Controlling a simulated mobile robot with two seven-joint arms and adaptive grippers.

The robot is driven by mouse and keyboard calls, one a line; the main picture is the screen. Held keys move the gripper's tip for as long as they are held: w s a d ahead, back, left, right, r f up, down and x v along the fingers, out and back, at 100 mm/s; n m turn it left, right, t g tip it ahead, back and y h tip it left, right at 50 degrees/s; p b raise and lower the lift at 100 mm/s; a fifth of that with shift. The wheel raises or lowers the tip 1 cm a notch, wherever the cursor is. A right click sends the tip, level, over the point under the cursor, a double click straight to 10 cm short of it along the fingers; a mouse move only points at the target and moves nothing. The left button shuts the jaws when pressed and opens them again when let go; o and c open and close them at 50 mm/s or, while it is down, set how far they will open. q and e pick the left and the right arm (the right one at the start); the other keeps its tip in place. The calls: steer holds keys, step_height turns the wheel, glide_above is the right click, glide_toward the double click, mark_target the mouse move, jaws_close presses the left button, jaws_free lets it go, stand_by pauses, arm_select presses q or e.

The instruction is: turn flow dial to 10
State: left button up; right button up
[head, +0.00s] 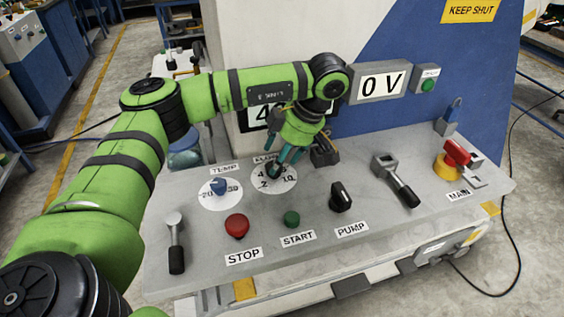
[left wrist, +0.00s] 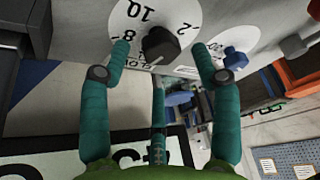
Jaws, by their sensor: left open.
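The flow dial is a white numbered disc (head: 278,188) on the grey panel, with a black knob at its centre; its label is partly covered by my gripper. In the left wrist view the black knob (left wrist: 161,45) sits on the white disc (left wrist: 181,13), with 10, 8 and 2 readable. A pale mark shows on the knob's lower edge; its exact reading is unclear. My left gripper (head: 285,160) is over the dial from behind. It is open, and in the left wrist view its teal fingers (left wrist: 160,52) are spread to either side of the knob, apparently not touching it.
The TEMP dial with its blue knob (head: 219,186) is close at left. Red STOP (head: 237,225), green START (head: 292,218) and black PUMP switch (head: 341,196) stand in front. Levers (head: 175,240) (head: 396,180) flank them. A 0 V display (head: 381,85) rises behind.

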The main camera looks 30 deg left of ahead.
arm_select(q)
steer(key=shift+s+a+f, duration=0.1)
steer(key=shift+a+f, duration=0.15)
steer(key=shift+f, duration=0.6)
steer(key=shift+s+a+f, duration=0.1)
steer(key=shift+s+f, duration=0.05)
steer(key=shift+f, duration=0.25)
steer(key=c, duration=1.1)
steer(key=o, duration=1.1)
steer(key=v, duration=1.2)
arm_select(e)
steer(key=shift+s+a+r, duration=0.15)
steer(key=shift+s+r, duration=0.15)
